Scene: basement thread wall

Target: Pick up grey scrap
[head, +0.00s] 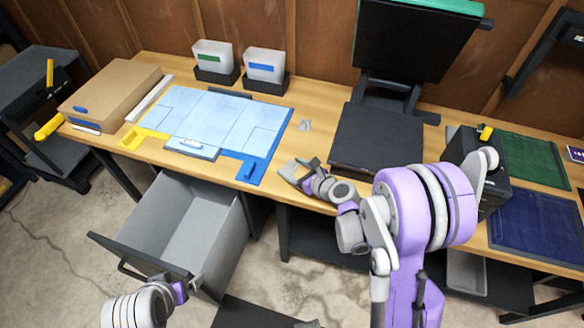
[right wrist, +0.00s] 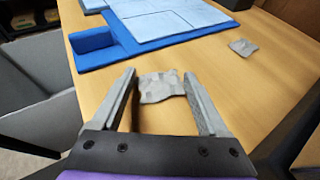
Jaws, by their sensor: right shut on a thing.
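My right gripper (head: 293,172) is low over the front part of the wooden bench, right of the blue-edged board. In the right wrist view its fingers (right wrist: 160,92) are shut on a crumpled grey scrap (right wrist: 160,84), held between the tips close to the bench top. A second grey scrap (head: 305,125) lies farther back on the bench; it also shows in the right wrist view (right wrist: 242,47). My left gripper (head: 188,287) is at the lower left, near the open drawer, and its fingers are too small to read.
The pale blue board (head: 215,115) lies left of my right gripper. A dark press-like machine (head: 375,140) stands to its right. An open grey drawer (head: 195,225) juts out below the bench. Two bins (head: 265,65) stand at the back. Bare wood surrounds the second scrap.

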